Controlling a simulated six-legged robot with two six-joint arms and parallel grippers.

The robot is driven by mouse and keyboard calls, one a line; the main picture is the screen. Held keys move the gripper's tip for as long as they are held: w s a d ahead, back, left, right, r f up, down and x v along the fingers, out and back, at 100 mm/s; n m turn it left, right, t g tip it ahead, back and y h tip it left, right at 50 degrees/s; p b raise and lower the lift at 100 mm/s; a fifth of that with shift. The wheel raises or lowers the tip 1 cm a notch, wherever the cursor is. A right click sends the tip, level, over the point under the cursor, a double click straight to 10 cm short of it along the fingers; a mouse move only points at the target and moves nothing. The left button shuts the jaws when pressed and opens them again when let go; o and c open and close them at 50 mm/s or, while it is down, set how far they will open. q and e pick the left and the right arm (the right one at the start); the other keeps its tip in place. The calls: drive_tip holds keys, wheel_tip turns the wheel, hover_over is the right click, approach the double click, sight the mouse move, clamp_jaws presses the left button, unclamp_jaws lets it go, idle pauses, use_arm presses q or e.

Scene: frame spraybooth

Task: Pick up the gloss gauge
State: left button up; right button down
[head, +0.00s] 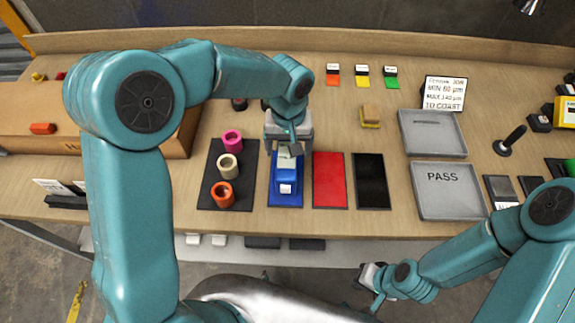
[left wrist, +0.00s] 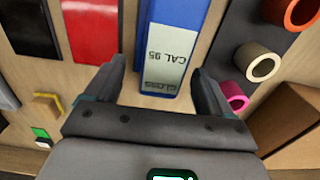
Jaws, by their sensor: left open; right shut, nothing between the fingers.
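The gloss gauge (head: 287,175) is a blue block with a pale display. It stands on a blue panel (head: 285,201) at the front middle of the bench. In the left wrist view the gauge (left wrist: 166,52) shows its display, reading GLOSS CAL 95. My left gripper (head: 289,149) is over the far end of the gauge. Its open fingers show in the left wrist view (left wrist: 161,76), one on each side of the gauge's near end there; contact cannot be told. My right gripper (head: 370,287) is shut and empty, low in front of the bench edge.
A dark mat with pink, cream and orange rings (head: 223,196) lies left of the gauge. A red panel (head: 329,180) and a black panel (head: 373,181) lie to its right. A grey PASS tray (head: 447,205) is further right. A cardboard box (head: 187,136) stands left.

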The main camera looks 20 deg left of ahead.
use_arm(q)
drive_tip(key=f, duration=0.3)
drive_tip(key=w+f+p, duration=0.1)
drive_tip(key=shift+a+f, duration=0.2)
drive_tip(key=shift+a, duration=0.2)
drive_tip(key=shift+f, duration=0.25)
drive_tip(key=shift+s+d+r, duration=0.1)
drive_tip(key=shift+s+d, duration=0.05)
drive_tip(key=shift+s, duration=0.15)
drive_tip(key=shift+w, duration=0.15)
drive_tip(key=c, duration=1.4)
drive_tip(key=shift+w+r, duration=0.15)
drive_tip(key=shift+r, duration=0.2)
wheel_tip(320, 180, up, 19)
drive_tip(key=b, duration=0.1)
drive_tip(key=shift+r, duration=0.15)
